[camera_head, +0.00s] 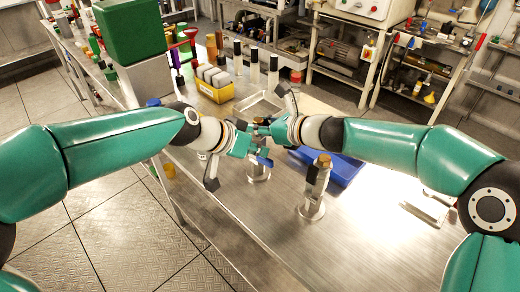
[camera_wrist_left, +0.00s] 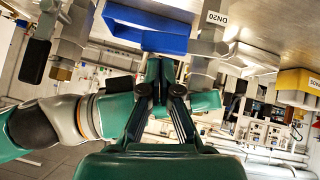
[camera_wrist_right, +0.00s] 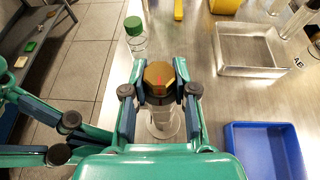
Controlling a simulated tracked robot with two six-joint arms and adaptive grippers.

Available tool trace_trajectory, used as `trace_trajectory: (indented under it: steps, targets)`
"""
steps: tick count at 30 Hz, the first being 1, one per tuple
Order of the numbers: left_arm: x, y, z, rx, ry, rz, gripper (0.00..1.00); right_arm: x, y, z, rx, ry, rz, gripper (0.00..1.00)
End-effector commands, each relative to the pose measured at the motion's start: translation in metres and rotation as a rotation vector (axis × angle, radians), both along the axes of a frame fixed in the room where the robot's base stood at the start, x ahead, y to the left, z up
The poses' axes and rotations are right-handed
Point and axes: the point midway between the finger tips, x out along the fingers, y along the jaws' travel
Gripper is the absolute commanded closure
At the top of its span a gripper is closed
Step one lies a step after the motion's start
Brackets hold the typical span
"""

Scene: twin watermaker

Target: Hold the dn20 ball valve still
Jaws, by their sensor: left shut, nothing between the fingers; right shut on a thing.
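The dn20 ball valve stands upright on a round metal base; its brass hex top (camera_wrist_right: 160,80) lies between the fingers of my right gripper (camera_wrist_right: 158,82), shut on it. In the head view my right gripper (camera_head: 262,127) largely hides the valve, and its base (camera_head: 258,174) shows below. In the left wrist view the grey valve post (camera_wrist_left: 205,45) hangs inverted beside a DN20 label. My left gripper (camera_head: 259,158) is shut and empty close by, just below my right gripper; its closed fingers (camera_wrist_left: 160,72) point toward the blue tray's side in the left wrist view.
A second valve with a brownish top (camera_head: 318,180) stands to the right on its own base. A blue tray (camera_head: 342,168) lies behind it. A metal tray (camera_wrist_right: 258,50), a yellow bin (camera_head: 216,92) and bottles are farther back.

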Motion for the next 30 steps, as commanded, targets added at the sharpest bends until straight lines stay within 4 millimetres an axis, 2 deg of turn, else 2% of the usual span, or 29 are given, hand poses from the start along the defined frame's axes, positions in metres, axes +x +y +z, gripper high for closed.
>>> trace_trajectory:
  steps: [11, 15, 22, 30]
  targets:
    - [0.001, 0.002, 0.000, 0.000, 0.000, 0.000, 1.00, 0.000, 0.000, -0.001, -0.001, 0.001, 0.001, 1.00]
    - [0.002, 0.002, 0.006, -0.001, -0.002, 0.000, 1.00, 0.000, 0.000, -0.001, -0.001, 0.001, 0.001, 1.00]
    - [0.006, 0.005, 0.040, -0.001, -0.004, 0.000, 1.00, 0.000, 0.000, -0.001, -0.001, 0.001, 0.001, 1.00]
    - [-0.023, 0.036, 0.082, 0.000, -0.003, 0.001, 1.00, 0.000, 0.000, -0.001, -0.001, 0.001, 0.001, 1.00]
